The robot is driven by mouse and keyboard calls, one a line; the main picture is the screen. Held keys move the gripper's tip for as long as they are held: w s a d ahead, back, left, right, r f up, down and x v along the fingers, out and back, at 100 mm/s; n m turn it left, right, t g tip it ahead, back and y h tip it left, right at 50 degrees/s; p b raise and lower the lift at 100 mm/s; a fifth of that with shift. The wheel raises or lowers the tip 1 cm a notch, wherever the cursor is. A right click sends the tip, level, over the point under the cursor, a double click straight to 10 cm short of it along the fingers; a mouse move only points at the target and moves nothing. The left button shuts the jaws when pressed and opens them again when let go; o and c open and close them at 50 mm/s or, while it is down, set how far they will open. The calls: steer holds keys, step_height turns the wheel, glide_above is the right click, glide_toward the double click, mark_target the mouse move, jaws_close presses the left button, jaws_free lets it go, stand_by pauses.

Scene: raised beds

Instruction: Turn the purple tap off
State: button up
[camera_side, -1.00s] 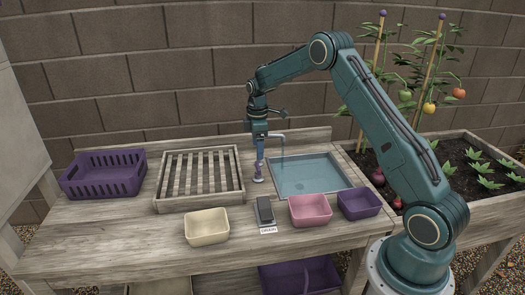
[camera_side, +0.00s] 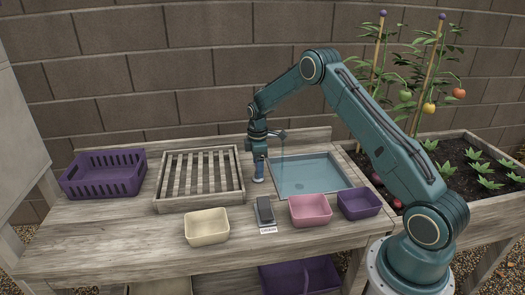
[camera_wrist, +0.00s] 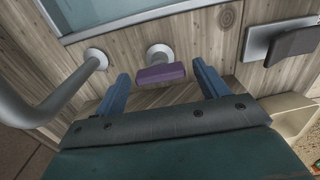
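The purple tap handle (camera_wrist: 161,74) is a short bar on a round pale base in the wrist view, lying crosswise between my two blue fingers. My gripper (camera_wrist: 160,70) is open, with a visible gap between each finger and the handle ends. In the side view my gripper (camera_side: 259,173) points straight down over the tap and hides the handle. The grey spout (camera_wrist: 60,98) curves at the left of the wrist view. A thin stream of water (camera_side: 282,156) appears to fall into the basin (camera_side: 343,172).
A slatted rack (camera_side: 160,204) and purple crate (camera_side: 103,188) stand left. Cream (camera_side: 207,229), pink (camera_side: 310,212) and purple (camera_side: 359,204) tubs line the front. A dark rocker switch (camera_side: 265,210) with a label sits among them. The spout is close beside my left finger.

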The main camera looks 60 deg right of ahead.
steer(key=c, duration=0.8)
steer(key=shift+m, duration=0.4)
steer(key=m, duration=1.7)
